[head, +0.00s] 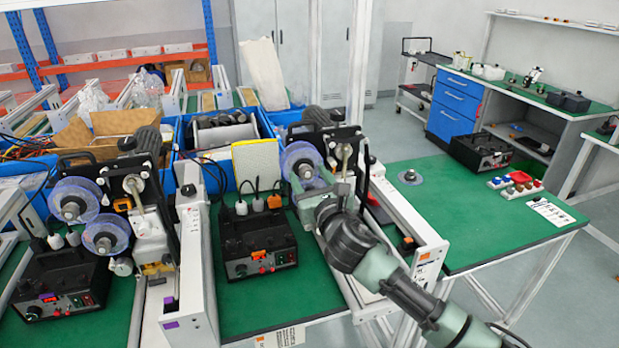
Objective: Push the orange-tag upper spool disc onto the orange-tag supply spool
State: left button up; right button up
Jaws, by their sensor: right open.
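A translucent blue spool disc (298,158) is upright on the front of the right-hand coder machine (343,153), around a dark hub. I cannot tell the disc and the supply spool behind it apart. An orange tag (423,256) is on the end of the white rail beside this machine. My right gripper (318,186) is open just below and right of the disc, in front of the machine. Its fingers overlap the disc's lower edge in the picture, and I cannot tell whether they touch it. My left gripper is not in view.
A second coder with two blue spools (76,200) stands at left. A black control box (257,247) sits between the machines. A small round disc (411,177) lies on the right green table (465,215), which is mostly clear. Blue bins stand behind.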

jog(key=s+d+f+n+g+h, duration=0.2)
jog(key=s+d+f+n+g, duration=0.4)
jog(key=s+f+n, duration=0.65)
jog(key=s+d+f+n+g+h+b, duration=0.1)
jog(key=s+d+f+n+g+h, duration=0.15)
jog(key=s+d+f+n, duration=1.05)
jog(key=s+d+f+n+g+h, duration=0.2)
jog(key=s+n+g, duration=0.45)
jog(key=s, duration=1.45)
notch_tip(320, 180, down, 28)
jog(key=s+n+y, duration=0.1)
jog(key=n, duration=0.1)
jog(key=s+d+f+g, duration=0.1)
jog(key=s+d+f, duration=0.1)
jog(key=s+f, duration=1.3)
jog(key=shift+s+d+f, duration=0.15)
jog(key=shift+s+d, duration=0.25)
jog(key=shift+s, duration=0.4)
